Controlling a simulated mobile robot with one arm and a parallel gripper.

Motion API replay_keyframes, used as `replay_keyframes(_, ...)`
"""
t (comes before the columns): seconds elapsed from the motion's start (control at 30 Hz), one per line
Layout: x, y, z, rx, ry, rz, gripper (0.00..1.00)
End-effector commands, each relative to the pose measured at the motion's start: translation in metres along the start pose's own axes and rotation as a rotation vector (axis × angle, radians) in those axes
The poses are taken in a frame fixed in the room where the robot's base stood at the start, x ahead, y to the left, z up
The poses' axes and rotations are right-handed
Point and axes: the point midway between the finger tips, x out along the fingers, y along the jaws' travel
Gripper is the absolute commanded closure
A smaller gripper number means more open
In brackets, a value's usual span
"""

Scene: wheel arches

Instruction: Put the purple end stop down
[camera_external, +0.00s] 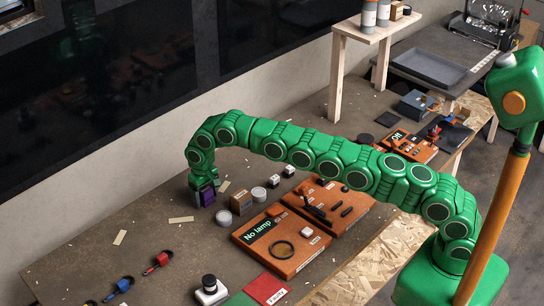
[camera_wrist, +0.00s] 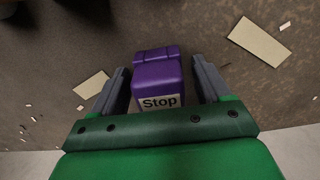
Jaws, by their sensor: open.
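The purple end stop (camera_wrist: 158,72) is a block with a white label reading "Stop". In the wrist view it lies between the two grey fingers of my gripper (camera_wrist: 160,88), with a narrow gap on each side. The fingers are open and do not grip it. In the external view the purple end stop (camera_external: 208,198) shows at the tip of my gripper (camera_external: 203,193), low at the brown bench top (camera_external: 150,230), and seems to rest on it. The fingers partly hide it there.
A cardboard box (camera_external: 241,203) and a round white-topped tin (camera_external: 259,194) stand just right of my gripper. The orange "No lamp" board (camera_external: 283,262) is further right. Pale scraps (camera_external: 120,237) lie around. A wall runs behind; the bench to the left is mostly clear.

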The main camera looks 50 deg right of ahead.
Motion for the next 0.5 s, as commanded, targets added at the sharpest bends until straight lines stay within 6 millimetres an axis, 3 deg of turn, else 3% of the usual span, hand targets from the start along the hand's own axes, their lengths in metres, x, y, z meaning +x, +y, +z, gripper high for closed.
replay_keyframes(0.27,-0.004,0.000,0.000,0.000,0.000,0.000,0.23)
replay_keyframes(0.5,-0.027,0.000,-0.001,0.000,0.005,-0.002,0.23)
